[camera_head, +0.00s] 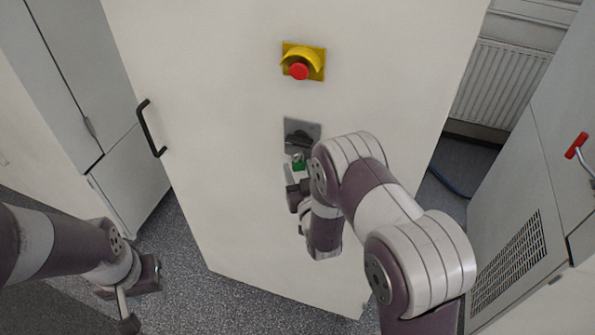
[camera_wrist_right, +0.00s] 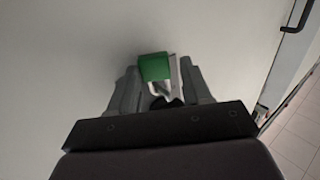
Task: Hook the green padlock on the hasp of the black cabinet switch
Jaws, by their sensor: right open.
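The green padlock (camera_head: 298,163) is at the lower edge of the grey switch plate (camera_head: 302,130) on the white cabinet front. In the right wrist view the padlock's green body (camera_wrist_right: 155,67) and pale shackle (camera_wrist_right: 160,90) show between the finger tips. Whether the shackle passes through the hasp cannot be made out. The black switch is mostly hidden; a dark part shows by the shackle. My right gripper (camera_wrist_right: 163,88) is open around the padlock, close to the cabinet. My left gripper (camera_head: 140,298) hangs low at the left, away from the cabinet; its jaw state is unclear.
A yellow-housed red emergency button (camera_head: 301,68) is on the cabinet above the switch. A black door handle (camera_head: 150,128) stands out at the cabinet's left. Grey cabinets flank both sides, one with a red-handled lever (camera_head: 576,146). A radiator (camera_head: 505,85) is behind at right.

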